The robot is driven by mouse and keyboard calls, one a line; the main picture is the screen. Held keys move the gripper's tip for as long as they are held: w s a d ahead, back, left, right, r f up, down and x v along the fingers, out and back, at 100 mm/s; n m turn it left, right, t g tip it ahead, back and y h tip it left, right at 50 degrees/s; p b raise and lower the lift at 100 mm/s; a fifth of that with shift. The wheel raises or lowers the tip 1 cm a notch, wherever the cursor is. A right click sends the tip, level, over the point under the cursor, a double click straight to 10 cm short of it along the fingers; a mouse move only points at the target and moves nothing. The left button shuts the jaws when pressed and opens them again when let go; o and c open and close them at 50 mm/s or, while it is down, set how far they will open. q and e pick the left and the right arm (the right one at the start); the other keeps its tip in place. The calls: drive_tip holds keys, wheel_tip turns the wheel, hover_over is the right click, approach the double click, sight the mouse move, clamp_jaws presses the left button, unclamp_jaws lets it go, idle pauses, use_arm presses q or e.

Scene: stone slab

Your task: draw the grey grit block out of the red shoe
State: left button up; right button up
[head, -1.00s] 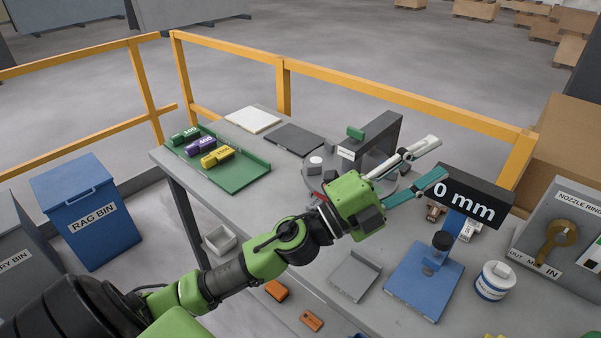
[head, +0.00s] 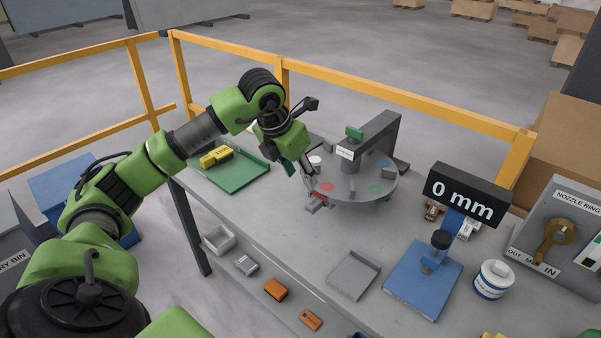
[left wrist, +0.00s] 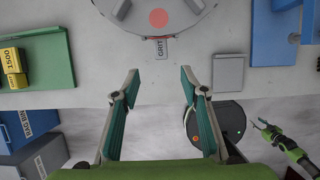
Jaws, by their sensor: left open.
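The grey grit block (left wrist: 160,49), lettered GRIT, sticks out from the near rim of the round grey turntable in the left wrist view. It also shows small in the head view (head: 316,204). A thin red edge, seemingly the red shoe (left wrist: 160,36), shows at its inner end; most of the shoe is hidden. My left gripper (left wrist: 159,75) is open and empty, its fingers pointing toward the block, one on each side of its line. In the head view the left gripper (head: 308,185) is beside the turntable rim. My right gripper (left wrist: 260,124) is small in the left wrist view.
The turntable (head: 350,190) carries coloured spots and a bridge (head: 370,138) above it. A green tray (head: 240,176) with a yellow block stands left. A grey tray (head: 353,276) and a blue stand (head: 424,280) stand on the near side. Yellow rails run behind.

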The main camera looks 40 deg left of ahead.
sight(313, 203)
use_arm(q)
drive_tip(key=p+x, duration=0.3)
drive_tip(key=x, duration=0.9)
drive_tip(key=shift+f, duration=0.2)
drive_tip(key=shift+w+f, duration=0.2)
drive_tip(key=shift+f, duration=0.4)
clamp_jaws()
